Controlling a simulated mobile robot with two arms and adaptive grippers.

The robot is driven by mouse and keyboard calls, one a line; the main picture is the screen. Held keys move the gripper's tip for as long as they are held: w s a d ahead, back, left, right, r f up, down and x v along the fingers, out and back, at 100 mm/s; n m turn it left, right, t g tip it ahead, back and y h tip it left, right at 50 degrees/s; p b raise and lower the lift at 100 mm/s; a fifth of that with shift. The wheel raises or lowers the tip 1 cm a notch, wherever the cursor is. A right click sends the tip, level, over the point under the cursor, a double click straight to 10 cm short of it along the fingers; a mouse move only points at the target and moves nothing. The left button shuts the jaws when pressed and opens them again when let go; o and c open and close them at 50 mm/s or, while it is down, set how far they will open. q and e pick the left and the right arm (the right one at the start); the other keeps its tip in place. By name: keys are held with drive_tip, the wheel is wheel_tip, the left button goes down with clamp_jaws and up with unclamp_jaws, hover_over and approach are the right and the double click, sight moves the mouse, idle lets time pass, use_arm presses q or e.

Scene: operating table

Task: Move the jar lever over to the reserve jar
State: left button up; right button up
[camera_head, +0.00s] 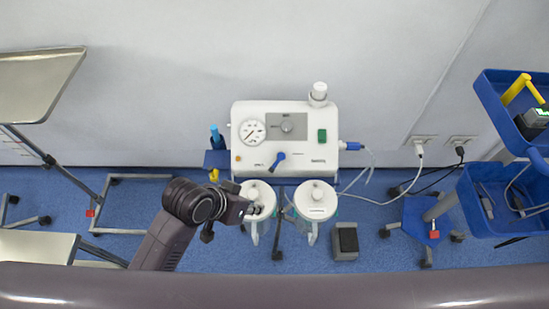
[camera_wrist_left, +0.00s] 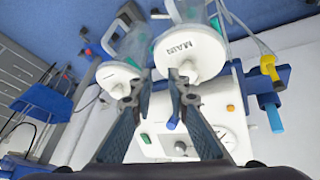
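The white suction unit (camera_head: 307,117) stands against the wall. Its blue jar lever (camera_head: 278,160) sits low on the front panel and slants down-left, toward the left jar. The left jar (camera_head: 257,192) has a white lid, and its lid reads MAIN in the left wrist view (camera_wrist_left: 192,55). The other jar, the reserve jar (camera_head: 317,200), stands to its right. My left gripper (camera_head: 262,210) is in front of the left jar, below the lever. In the left wrist view its fingers (camera_wrist_left: 160,78) are apart with nothing held. The lever (camera_wrist_left: 173,122) shows partly between them. My right gripper is not in view.
A gauge (camera_head: 252,132), a grey knob (camera_head: 287,126) and a green switch (camera_head: 322,135) are on the panel. A black foot pedal (camera_head: 345,240) is on the floor. Tubes and cables run right. A blue cart (camera_head: 500,190) stands right, a metal-topped table (camera_head: 40,85) left.

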use_arm(q)
drive_tip(key=w+d+r+m+g+h, duration=0.1)
drive_tip(key=w+d+r+m, duration=0.3)
drive_tip(key=d, duration=0.3)
drive_tip(key=g+y, duration=0.1)
approach(276, 162)
drive_tip(key=f, duration=0.1)
drive_tip(key=shift+n, duration=0.4)
drive_tip(key=shift+p+x, duration=0.35)
drive_tip(key=shift+x, duration=3.75)
drive_tip(key=shift+d, duration=0.1)
drive_tip(key=shift+c, duration=0.3)
clamp_jaws()
